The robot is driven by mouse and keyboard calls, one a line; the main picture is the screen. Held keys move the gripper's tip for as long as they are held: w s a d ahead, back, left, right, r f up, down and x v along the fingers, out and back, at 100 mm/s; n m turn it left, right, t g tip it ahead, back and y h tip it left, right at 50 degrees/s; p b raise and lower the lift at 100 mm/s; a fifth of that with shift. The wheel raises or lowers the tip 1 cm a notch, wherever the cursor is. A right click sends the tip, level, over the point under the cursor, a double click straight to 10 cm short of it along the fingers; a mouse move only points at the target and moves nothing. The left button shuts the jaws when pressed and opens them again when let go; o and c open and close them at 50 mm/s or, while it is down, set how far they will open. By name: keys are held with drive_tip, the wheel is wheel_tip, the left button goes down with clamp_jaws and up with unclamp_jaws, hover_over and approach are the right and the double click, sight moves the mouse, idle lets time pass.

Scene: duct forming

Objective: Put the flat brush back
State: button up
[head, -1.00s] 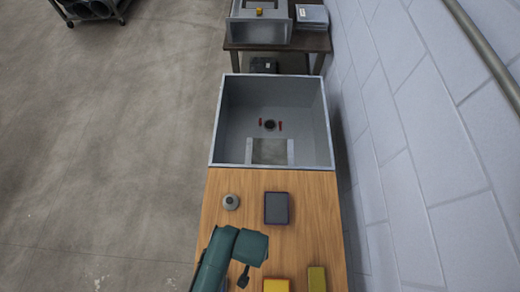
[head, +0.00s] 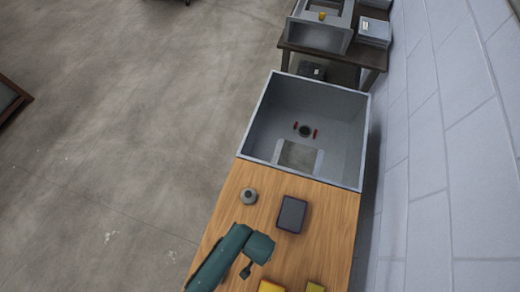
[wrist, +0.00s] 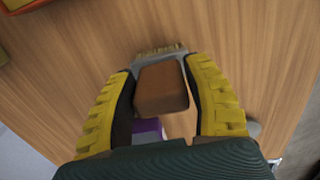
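The flat brush (wrist: 163,88) shows in the wrist view, with a brown block-like handle, a grey metal band and a fringe of tan bristles at its far end. My gripper (wrist: 160,75) has its two yellow ribbed fingers on either side of the handle and appears closed on it. The bristles point away from the wrist, over the wooden table (wrist: 240,45). The gap between brush and table is hard to judge. In the head view my gripper (head: 246,271) is small and dark over the table's near left part, and the brush cannot be made out.
A dark flat box (head: 291,214) and a small grey round item (head: 249,196) stand on the table (head: 225,225). A yellow item (head: 271,287) and an olive one (head: 315,287) lie at the near edge. A grey open basin (head: 262,115) adjoins the far end.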

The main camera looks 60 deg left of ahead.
drive_tip(key=shift+o, duration=1.3)
wheel_tip(320, 180, up, 12)
drive_tip(key=shift+r+p, duration=0.15)
drive_tip(key=shift+p, duration=0.35)
